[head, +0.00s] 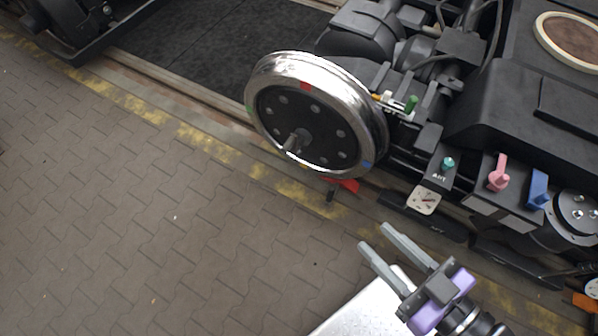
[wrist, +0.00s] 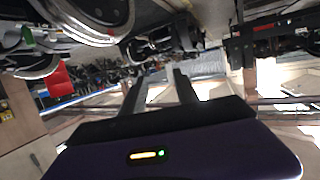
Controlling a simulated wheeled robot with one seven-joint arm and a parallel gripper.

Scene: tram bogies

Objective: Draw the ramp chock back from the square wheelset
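The wheelset's near wheel (head: 315,118) is a large shiny-rimmed disc with a dark face and a stub axle, standing at the rail in the upper middle of the head view. The red ramp chock (head: 345,185) sits low at the wheel's right underside, with a dark handle pointing toward the paving; the wheel hides part of it. In the wrist view a red piece (wrist: 59,80), likely the chock, shows at the left below the wheel rim. My gripper (head: 381,245) is open and empty, below and right of the chock, clearly apart from it. Its fingers also show in the wrist view (wrist: 160,88).
The bogie frame (head: 500,110) fills the upper right, with a pink lever (head: 498,172), a blue lever (head: 538,188) and a green knob (head: 447,163). A white surface (head: 358,308) lies below my gripper. Paving (head: 150,220) at the left is clear.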

